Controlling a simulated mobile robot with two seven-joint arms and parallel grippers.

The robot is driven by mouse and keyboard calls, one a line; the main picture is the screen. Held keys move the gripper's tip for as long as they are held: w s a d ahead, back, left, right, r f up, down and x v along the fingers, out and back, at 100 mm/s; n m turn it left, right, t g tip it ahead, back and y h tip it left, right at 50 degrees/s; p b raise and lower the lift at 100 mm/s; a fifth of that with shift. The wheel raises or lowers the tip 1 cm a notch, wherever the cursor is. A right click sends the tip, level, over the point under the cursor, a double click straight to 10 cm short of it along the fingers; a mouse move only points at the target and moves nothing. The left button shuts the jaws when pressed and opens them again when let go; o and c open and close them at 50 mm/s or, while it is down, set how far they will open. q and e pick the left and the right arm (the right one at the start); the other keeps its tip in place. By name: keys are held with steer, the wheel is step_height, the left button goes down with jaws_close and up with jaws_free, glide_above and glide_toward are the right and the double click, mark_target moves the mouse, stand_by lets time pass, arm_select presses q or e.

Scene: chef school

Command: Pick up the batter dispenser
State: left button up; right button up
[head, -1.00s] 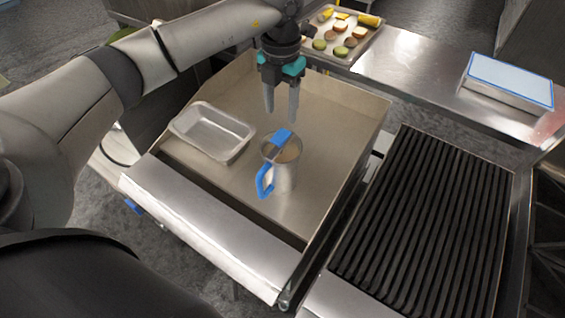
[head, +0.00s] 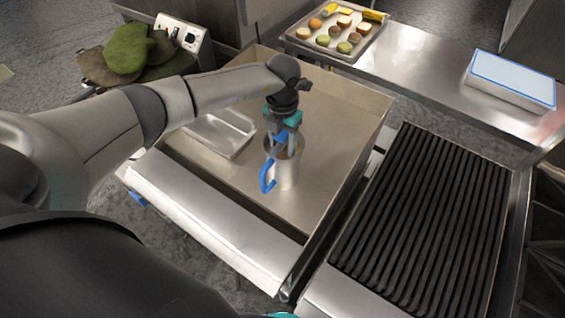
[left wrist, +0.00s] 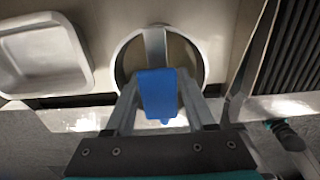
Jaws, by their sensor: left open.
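The batter dispenser (head: 287,172) is a metal cup with a blue handle on its left side. It stands upright on the flat metal griddle (head: 328,140). My left gripper (head: 284,145) is open and points down at the top of the dispenser. In the left wrist view the open fingers (left wrist: 158,105) lie on either side of the dispenser's blue top piece (left wrist: 158,92), over the round rim (left wrist: 118,62). I cannot tell whether the fingers touch it. In the left wrist view what looks like part of my right gripper (left wrist: 285,135) shows at the lower right.
An empty metal tray (head: 222,132) lies left of the dispenser on the griddle. A ribbed black grill (head: 425,215) is to the right. The griddle has raised side walls.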

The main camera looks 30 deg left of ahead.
arm_select(q)
jaws_close()
stand_by(0.4)
stand_by(0.9)
